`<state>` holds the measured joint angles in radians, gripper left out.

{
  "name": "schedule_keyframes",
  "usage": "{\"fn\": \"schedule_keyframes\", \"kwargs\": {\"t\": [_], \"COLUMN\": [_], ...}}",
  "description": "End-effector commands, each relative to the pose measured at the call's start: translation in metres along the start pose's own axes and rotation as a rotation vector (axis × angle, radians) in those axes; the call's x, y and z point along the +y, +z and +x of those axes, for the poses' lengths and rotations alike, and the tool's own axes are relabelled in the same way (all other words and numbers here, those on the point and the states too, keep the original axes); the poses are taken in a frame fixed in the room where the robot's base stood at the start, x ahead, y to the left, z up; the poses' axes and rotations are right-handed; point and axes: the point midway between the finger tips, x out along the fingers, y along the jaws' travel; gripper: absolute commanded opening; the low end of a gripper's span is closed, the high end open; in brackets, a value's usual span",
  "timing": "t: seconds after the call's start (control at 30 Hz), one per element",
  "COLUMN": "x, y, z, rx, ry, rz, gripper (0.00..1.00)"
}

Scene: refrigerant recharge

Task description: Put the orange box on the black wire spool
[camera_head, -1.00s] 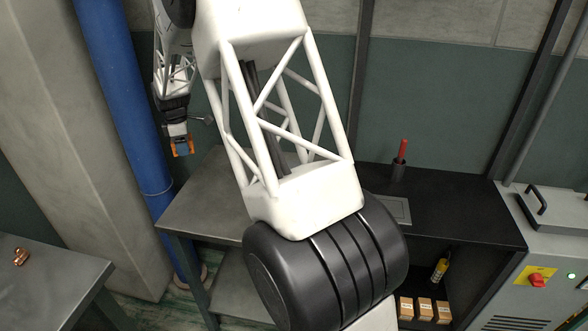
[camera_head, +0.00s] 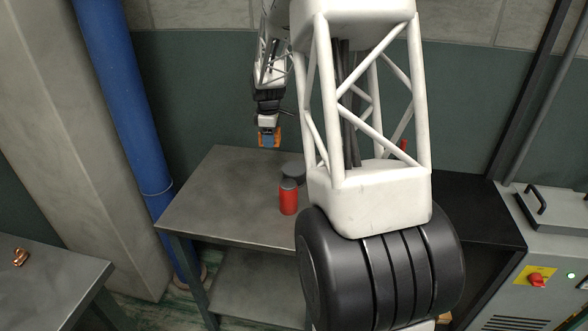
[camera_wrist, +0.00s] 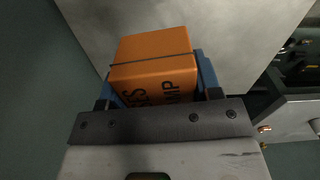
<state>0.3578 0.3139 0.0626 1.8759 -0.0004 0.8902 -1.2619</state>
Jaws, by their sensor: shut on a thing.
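My gripper (camera_head: 269,142) points down above the back edge of the grey metal table. It is shut on the orange box (camera_wrist: 153,60), which sits between its blue fingers in the wrist view. The box has a dark band and black lettering, partly cut off by the gripper. In the head view the box is small and its edges blend with the fingers. A dark, round, flat-topped thing (camera_head: 293,171), which looks like the black wire spool, stands on the table, lower and to the right of my gripper. Its front is partly hidden by a red can. The spool cannot be made out in the wrist view.
The red can (camera_head: 288,199) stands just in front of the dark round thing. The left part of the grey table (camera_head: 222,192) is bare. A blue pipe (camera_head: 122,95) rises at left. A grey cabinet with a red switch (camera_head: 537,280) stands at right. My arm covers the table's right part.

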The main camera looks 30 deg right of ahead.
Motion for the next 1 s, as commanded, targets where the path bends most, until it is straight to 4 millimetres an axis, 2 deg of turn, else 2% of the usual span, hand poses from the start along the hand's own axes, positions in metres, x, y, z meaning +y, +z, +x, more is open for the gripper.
{"fn": "schedule_keyframes", "kwargs": {"t": [0.03, 0.2, 0.4, 0.87, 1.0], "x": [0.001, 0.0, -0.001, -0.002, -0.002], "y": [0.015, 0.053, 0.077, 0.082, 0.082], "z": [-0.001, -0.001, -0.001, -0.001, 0.006], "rx": [0.0, 0.001, 0.0, 0.0, 0.0], "ry": [0.0, 0.002, 0.002, 0.001, 0.0], "rz": [0.022, 0.076, 0.111, 0.119, 0.119], "gripper": [0.33, 0.33, 0.33, 0.33, 0.33]}}
